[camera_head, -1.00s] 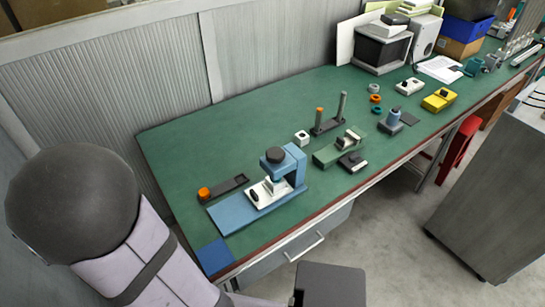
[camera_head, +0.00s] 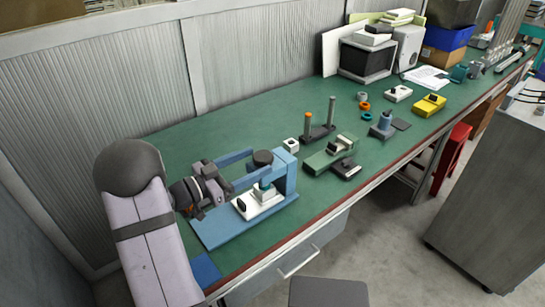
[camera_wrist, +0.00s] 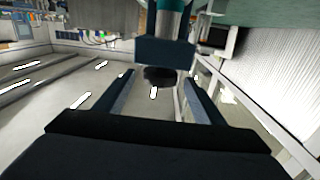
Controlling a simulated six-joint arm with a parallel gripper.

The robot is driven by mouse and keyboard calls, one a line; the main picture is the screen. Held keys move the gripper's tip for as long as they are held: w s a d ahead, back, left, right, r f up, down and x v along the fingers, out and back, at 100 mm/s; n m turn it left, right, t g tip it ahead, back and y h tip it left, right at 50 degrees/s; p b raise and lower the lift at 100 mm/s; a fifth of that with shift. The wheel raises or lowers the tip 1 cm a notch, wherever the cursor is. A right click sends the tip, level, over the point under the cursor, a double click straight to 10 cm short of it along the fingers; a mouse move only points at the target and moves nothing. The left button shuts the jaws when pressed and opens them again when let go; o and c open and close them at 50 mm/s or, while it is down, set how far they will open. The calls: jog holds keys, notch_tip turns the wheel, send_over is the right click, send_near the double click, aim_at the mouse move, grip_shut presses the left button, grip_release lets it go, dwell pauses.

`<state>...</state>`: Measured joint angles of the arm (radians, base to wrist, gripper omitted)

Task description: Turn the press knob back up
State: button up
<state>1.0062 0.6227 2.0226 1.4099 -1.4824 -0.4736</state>
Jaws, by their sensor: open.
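The press (camera_head: 290,172) is a blue C-shaped frame on a blue base plate, near the front of the green bench. Its dark round knob (camera_head: 263,157) sits on top of the upper arm. My gripper (camera_head: 250,166) is open, reaching in level from the left, with its two long blue-grey fingers pointing at the knob. In the wrist view the dark knob (camera_wrist: 160,76) shows between the open fingertips, beside the dark blue press arm (camera_wrist: 165,52). Neither finger visibly touches it. I cannot tell how far the knob is screwed down.
A white block (camera_head: 258,203) with a dark part sits under the press arm. A small white cube (camera_head: 291,145), a dark stand with two posts (camera_head: 318,132) and a green fixture (camera_head: 330,155) stand just beyond the press. The bench behind the press is clear.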

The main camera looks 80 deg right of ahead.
aim_at(271, 154)
jog(key=shift+s+d, duration=0.2)
jog(key=shift+s, duration=0.05)
jog(key=shift+p+x, duration=0.5)
jog(key=shift+x, duration=2.95)
jog(key=c, duration=1.1)
jog(key=shift+o, duration=0.2)
